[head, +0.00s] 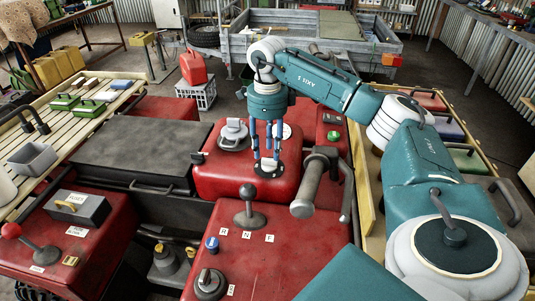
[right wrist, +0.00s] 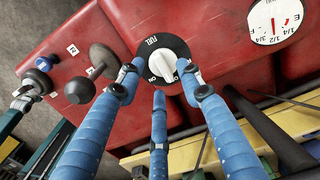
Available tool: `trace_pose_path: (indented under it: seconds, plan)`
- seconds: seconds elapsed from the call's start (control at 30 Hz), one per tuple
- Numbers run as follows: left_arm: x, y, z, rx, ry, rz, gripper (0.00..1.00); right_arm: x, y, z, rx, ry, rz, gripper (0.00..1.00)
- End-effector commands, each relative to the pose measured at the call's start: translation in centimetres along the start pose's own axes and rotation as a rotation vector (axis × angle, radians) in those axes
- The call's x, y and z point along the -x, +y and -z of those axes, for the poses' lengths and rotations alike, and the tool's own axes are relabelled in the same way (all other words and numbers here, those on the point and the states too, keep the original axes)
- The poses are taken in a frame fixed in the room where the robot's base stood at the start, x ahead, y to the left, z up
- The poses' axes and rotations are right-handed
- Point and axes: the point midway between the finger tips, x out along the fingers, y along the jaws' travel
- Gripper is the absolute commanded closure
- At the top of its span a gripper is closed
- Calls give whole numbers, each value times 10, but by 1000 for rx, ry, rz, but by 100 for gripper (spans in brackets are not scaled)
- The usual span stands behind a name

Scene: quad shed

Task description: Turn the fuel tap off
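The fuel tap (right wrist: 163,62) is a black round dial with a white knob on the red tank; lettering including "FUEL" shows on its rim. In the head view the black dial (head: 268,171) is partly hidden by my fingers. In the head view the right gripper (head: 266,160) points down over the tap. I cannot tell whether a fingertip touches the dial. My left gripper is not in view.
A fuel gauge (right wrist: 275,20) sits beyond the tap. A filler cap (head: 234,134) is to its left. A black-gripped handlebar (head: 312,182) stands close on the right, and a ball-topped lever (head: 248,205) in front. The red tank top (head: 215,175) is clear left of the tap.

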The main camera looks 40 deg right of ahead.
Motion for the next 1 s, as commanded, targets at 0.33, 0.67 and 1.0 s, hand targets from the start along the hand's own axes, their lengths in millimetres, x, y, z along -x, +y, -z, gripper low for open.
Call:
trace_pose_path:
  seconds: [0.33, 0.67, 1.0]
  plan:
    - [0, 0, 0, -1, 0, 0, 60, 70, 0, -1, 0, -4, 1, 64]
    - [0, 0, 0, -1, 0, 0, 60, 85, 0, 0, 0, -1, 0, 64]
    - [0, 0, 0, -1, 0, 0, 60, 84, 0, 0, 0, -1, 0, 64]
